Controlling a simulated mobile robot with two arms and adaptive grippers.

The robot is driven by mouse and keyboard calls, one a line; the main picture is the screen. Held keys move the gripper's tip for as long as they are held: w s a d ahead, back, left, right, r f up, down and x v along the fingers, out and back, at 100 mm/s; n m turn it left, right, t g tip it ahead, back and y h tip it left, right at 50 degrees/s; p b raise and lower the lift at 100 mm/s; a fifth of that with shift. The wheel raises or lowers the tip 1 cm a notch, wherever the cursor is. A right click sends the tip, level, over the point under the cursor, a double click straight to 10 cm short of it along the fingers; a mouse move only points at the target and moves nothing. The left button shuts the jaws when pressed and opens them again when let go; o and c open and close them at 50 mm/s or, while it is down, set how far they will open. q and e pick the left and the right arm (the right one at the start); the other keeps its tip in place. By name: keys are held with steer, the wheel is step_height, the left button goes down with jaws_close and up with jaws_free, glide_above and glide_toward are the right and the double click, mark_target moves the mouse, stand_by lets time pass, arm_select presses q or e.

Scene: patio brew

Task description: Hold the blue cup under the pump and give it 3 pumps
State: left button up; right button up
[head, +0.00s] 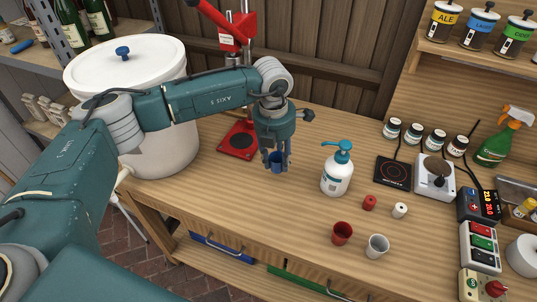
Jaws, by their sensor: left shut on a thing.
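The blue cup (277,168) is between the fingers of my left gripper (276,160), which points down and is shut on it. The fingers hide part of the cup. I cannot tell whether the cup touches the table. The pump bottle (337,172) is white with a blue pump head and stands upright on the table, to the right of the cup. The cup is apart from the bottle and not under its spout. My right gripper is not in view.
A red cup (342,233) and a grey cup (377,246) stand at the front of the wooden table (300,210). A red press (238,140) stands behind my left gripper. A large white bucket (150,150) is at the left. A black hot plate (393,170) is right of the bottle.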

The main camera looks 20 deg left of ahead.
arm_select(q)
steer(key=shift+d+f, duration=0.25)
steer(key=shift+d, duration=0.25)
steer(key=shift+w+d+b, duration=0.2)
steer(key=shift+d+b, duration=0.15)
steer(key=shift+d, duration=0.45)
steer(key=shift+w+d+b, duration=0.15)
steer(key=shift+d+b, duration=0.15)
steer(key=shift+d, duration=0.85)
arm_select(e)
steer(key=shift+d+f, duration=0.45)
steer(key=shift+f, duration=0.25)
